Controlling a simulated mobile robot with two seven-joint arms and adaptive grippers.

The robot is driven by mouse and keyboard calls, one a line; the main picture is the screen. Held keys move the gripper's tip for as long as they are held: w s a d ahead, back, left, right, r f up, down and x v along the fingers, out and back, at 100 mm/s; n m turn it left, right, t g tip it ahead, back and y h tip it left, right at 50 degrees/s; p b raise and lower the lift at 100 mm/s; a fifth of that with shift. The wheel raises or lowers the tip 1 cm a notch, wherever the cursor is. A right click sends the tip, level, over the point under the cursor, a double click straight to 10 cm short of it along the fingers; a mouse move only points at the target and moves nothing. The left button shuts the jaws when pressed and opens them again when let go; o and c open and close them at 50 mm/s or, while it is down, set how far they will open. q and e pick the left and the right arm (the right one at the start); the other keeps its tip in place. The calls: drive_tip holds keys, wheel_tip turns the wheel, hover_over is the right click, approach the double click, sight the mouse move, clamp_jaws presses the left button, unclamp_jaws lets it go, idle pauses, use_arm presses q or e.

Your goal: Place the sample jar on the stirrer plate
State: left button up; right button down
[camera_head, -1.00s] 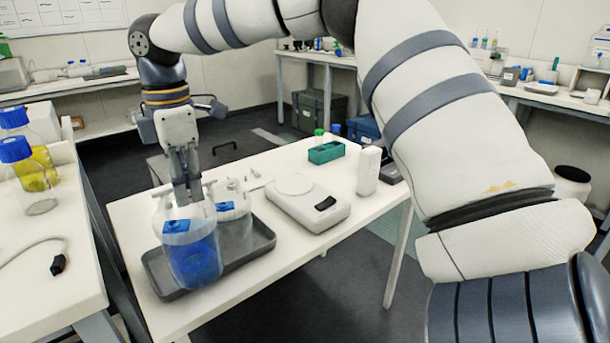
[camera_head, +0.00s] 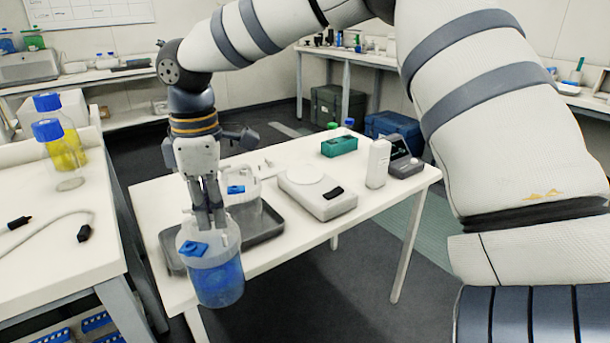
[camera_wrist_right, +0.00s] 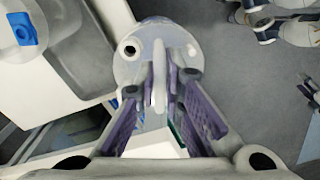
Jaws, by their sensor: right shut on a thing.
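The sample jar (camera_head: 217,281) is a clear lidded jar with blue liquid and a blue tag. My right gripper (camera_head: 213,230) is shut on its top from above and holds it roughly upright, in front of the grey tray. In the right wrist view the jar's round lid (camera_wrist_right: 128,70) lies between the fingers of my right gripper (camera_wrist_right: 160,88), with floor showing beside it. The stirrer plate (camera_head: 313,188), a white unit with a round top and dark front panel, stands empty on the table, right of the tray.
A second lidded jar (camera_head: 243,188) stands in the grey tray (camera_head: 268,228); its blue tag also shows in the right wrist view (camera_wrist_right: 22,28). A green rack (camera_head: 339,146), a white upright bottle (camera_head: 378,163) and a dark device (camera_head: 405,166) stand behind and right of the stirrer plate.

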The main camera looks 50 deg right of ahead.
drive_tip(key=s+a+f+m, duration=0.7)
drive_tip(key=s+f+m, duration=0.2)
drive_tip(key=f+m, duration=0.1)
drive_tip(key=shift+s+a+m, duration=0.25)
drive_tip(key=shift+s+m, duration=0.15)
drive_tip(key=shift+r, duration=0.1)
